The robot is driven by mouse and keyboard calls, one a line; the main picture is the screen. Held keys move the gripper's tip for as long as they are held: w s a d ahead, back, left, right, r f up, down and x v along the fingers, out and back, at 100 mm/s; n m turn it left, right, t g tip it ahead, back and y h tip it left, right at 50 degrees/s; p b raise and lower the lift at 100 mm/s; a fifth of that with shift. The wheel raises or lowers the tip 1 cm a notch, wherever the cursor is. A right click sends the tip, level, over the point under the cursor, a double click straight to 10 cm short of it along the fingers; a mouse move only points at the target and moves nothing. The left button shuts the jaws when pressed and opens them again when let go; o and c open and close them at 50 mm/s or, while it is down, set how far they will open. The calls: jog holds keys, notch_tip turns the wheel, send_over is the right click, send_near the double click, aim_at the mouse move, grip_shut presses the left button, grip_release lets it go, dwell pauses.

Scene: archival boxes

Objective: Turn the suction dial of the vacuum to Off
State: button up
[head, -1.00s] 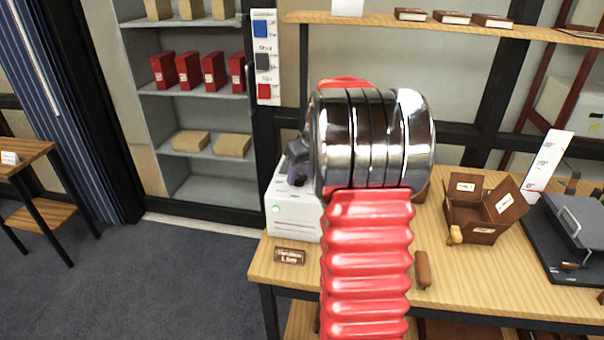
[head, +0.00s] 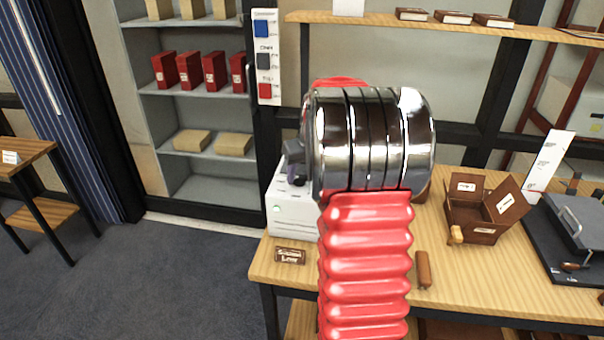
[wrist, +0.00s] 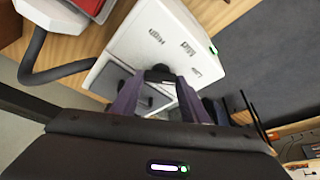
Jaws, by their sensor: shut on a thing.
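The white vacuum (head: 290,215) stands at the left end of the wooden bench in the head view, partly hidden by my arm. In the wrist view its white face (wrist: 130,50) carries printed labels, which seem to read High, Med and Low. The dark suction dial (wrist: 160,74) sits below these labels, between the tips of my purple fingers. My gripper (wrist: 160,88) is shut on the dial. The dial's pointer is hard to make out. In the head view my gripper (head: 295,172) is mostly hidden behind my wrist.
A small brown plaque (head: 290,256) lies at the bench's front left. An open brown box (head: 475,230) and a dark press-like device (head: 570,240) stand to the right. A grey hose (wrist: 45,70) curves beside the vacuum in the wrist view. A shelf (head: 420,27) runs above the bench.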

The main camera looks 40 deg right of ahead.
jog(key=shift+w+a+m+g+h, duration=0.1)
jog(key=shift+m+g+h, duration=0.2)
jog(key=shift+m, duration=0.85)
jog(key=shift+w+a+m+g+h, duration=0.1)
jog(key=shift+m+g+h, duration=0.25)
jog(key=shift+m, duration=0.75)
jog(key=shift+w+a+m+g+h, duration=0.15)
jog(key=shift+m+h, duration=0.3)
jog(key=shift+m, duration=0.7)
jog(key=o, duration=1.1)
jog(key=shift+s, duration=0.1)
jog(key=shift+c, duration=0.2)
jog(key=v, duration=1.3)
jog(key=shift+r, duration=0.35)
